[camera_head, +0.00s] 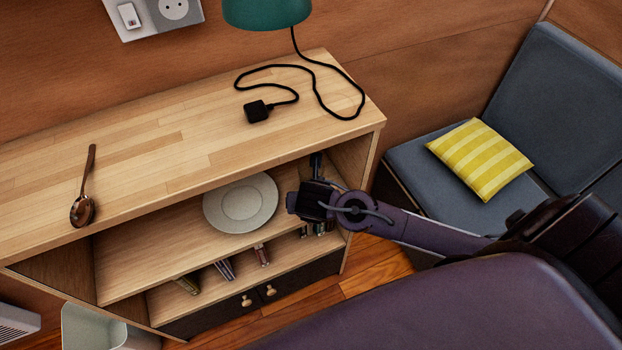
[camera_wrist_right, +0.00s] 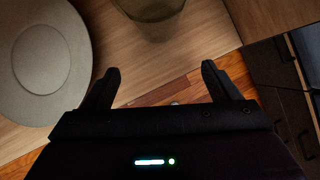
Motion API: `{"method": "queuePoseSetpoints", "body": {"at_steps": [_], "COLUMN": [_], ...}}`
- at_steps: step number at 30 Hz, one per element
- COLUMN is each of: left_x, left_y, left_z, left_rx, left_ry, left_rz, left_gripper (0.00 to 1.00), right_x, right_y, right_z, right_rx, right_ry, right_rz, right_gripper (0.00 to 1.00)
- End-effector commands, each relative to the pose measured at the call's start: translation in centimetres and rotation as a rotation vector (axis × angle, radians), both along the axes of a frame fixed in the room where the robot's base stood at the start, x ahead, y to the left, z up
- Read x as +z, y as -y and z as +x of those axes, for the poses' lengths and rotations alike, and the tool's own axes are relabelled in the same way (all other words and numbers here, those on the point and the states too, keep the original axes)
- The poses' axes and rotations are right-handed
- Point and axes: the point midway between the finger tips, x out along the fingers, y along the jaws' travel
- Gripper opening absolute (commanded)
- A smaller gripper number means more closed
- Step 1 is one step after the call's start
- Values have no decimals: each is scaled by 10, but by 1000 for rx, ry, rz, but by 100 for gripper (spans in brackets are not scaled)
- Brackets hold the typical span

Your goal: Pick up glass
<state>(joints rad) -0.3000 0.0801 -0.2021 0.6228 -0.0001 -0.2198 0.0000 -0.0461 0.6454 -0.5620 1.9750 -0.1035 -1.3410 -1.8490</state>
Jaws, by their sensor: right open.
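A clear, greyish glass (camera_wrist_right: 152,22) stands on the wooden shelf at the top of the right wrist view, cut off by the frame edge. In the head view I cannot make it out; my right gripper and arm cover that part of the shelf. My right gripper (camera_wrist_right: 160,70) is open and empty. Its two fingers point toward the glass, which lies beyond the fingertips, roughly in line with the gap and apart from them. In the head view the right gripper (camera_head: 312,188) is at the right end of the shelf opening. My left gripper is not in view.
A grey plate (camera_head: 241,203) lies on the same shelf, left of my right gripper; it also shows in the wrist view (camera_wrist_right: 40,62). The wooden top (camera_head: 190,140) overhangs the shelf and carries a spoon (camera_head: 83,209) and black plug (camera_head: 257,111). Several books stand below.

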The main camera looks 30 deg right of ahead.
Motion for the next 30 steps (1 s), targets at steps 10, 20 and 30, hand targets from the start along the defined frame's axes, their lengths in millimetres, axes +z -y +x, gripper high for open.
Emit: {"method": "queuePoseSetpoints", "body": {"at_steps": [10, 20, 30], "left_x": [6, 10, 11], "left_y": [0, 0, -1], "left_z": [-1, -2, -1], "left_rx": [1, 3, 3], "left_ry": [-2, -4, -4], "left_rz": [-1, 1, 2], "left_gripper": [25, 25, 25], "right_x": [1, -7, -11], "right_y": [15, 34, 36], "right_z": [32, 71, 73], "right_rx": [-4, -3, -2], "right_ry": [1, -2, 0], "right_rz": [3, 3, 1], "right_gripper": [82, 82, 77]}}
